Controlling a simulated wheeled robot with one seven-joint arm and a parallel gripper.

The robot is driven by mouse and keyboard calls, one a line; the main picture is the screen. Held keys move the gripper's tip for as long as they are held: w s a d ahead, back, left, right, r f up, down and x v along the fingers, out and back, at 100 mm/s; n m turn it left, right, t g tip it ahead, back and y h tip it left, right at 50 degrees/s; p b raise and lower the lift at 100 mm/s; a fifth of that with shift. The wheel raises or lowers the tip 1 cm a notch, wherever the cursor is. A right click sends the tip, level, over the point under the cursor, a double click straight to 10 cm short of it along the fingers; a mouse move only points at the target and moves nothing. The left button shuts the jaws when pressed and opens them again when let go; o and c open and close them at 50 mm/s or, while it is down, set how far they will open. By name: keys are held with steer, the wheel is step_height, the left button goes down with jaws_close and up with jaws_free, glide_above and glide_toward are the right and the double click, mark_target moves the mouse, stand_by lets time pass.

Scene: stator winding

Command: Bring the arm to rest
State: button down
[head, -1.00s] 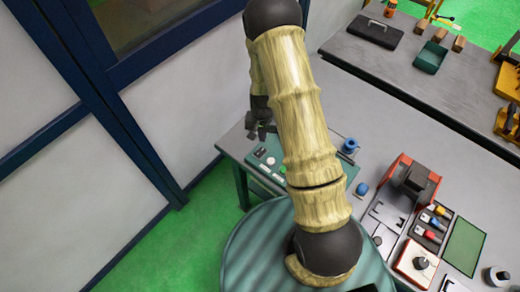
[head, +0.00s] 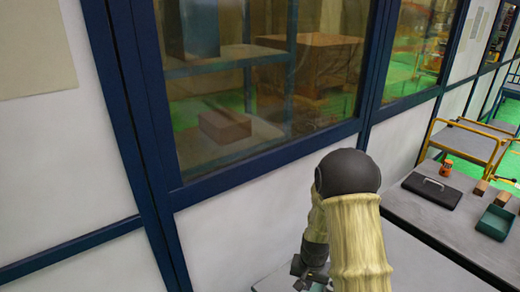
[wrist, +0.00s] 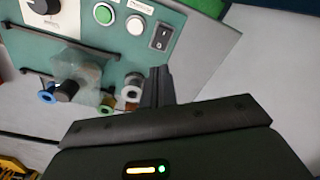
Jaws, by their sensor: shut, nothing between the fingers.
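My arm shows at the bottom of the head view, with its dark round joint and pale ribbed sleeve upright. My gripper (head: 312,280) hangs at the bottom edge of that view, left of the sleeve and partly cut off. In the wrist view my gripper (wrist: 158,88) is shut and empty, its dark fingers together. Beyond the fingers is a green control panel (wrist: 190,60) with a green button, a white button, a black rocker switch and a knob. The gripper appears apart from the panel.
In the head view a blue-framed window wall (head: 160,150) stands at left and behind. A grey bench (head: 440,225) at right holds a black case (head: 432,190) and green tray (head: 495,222).

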steer(key=s+r+n+t+b, duration=0.2)
steer(key=s+r+n+b, duration=0.2)
steer(key=s+r, duration=0.9)
steer(key=shift+s+r+b, duration=0.3)
steer(key=shift+s, duration=0.05)
steer(key=shift+d, duration=0.1)
stand_by(0.4)
